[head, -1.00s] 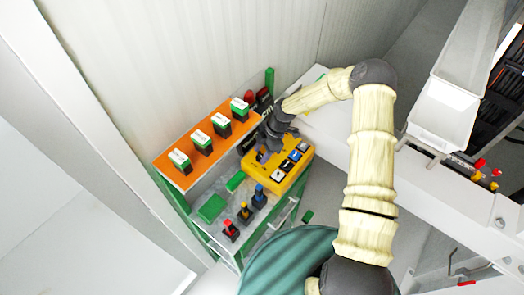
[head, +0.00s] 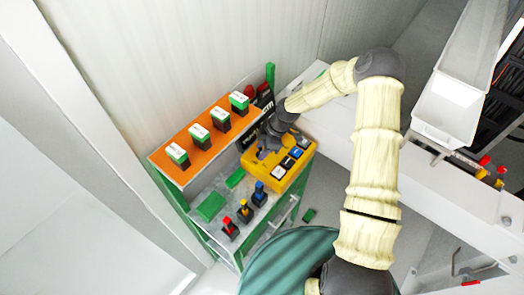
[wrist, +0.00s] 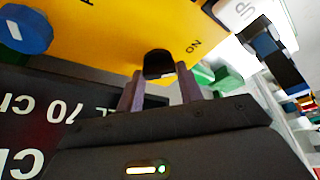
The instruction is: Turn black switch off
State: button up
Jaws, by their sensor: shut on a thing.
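The black switch (wrist: 158,64) sits on the yellow control box (wrist: 110,35), near its "ON" label, in the wrist view. My gripper (wrist: 160,82) is at the switch, its two fingers on either side of it and shut on it. In the head view my gripper (head: 268,148) reaches down onto the yellow box (head: 263,178) from the upper right, and the black switch is hidden there by the gripper.
A blue knob (wrist: 26,28) and a white "UP" button (wrist: 240,10) are on the box. An orange shelf (head: 187,172) with several green-and-white blocks stands to the left. Red, yellow and blue levers (head: 245,210) stand below. A dark lettered panel (wrist: 50,120) lies beside the box.

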jog(key=m+t+b, duration=0.1)
jog(key=m+b, duration=0.1)
jog(key=m+t+b, duration=0.1)
jog(key=m+b, duration=0.1)
jog(key=m, duration=0.1)
jog(key=shift+s+f+b, duration=0.1)
jog(key=shift+f+b, duration=0.1)
jog(key=shift+b, duration=0.15)
jog(key=shift+s+r+m+t+h+b, duration=0.1)
jog(key=shift+m+t+h+b, duration=0.2)
jog(key=shift+m+b, duration=0.6)
jog(key=shift+r+m+t+h+b, duration=0.1)
jog(key=shift+m+t+b, duration=0.4)
jog(key=shift+m, duration=0.6)
jog(key=o, duration=0.7)
jog(key=shift+r, duration=0.1)
jog(key=b+v, duration=0.1)
jog(key=v, duration=1.6)
jog(key=shift+r, duration=0.15)
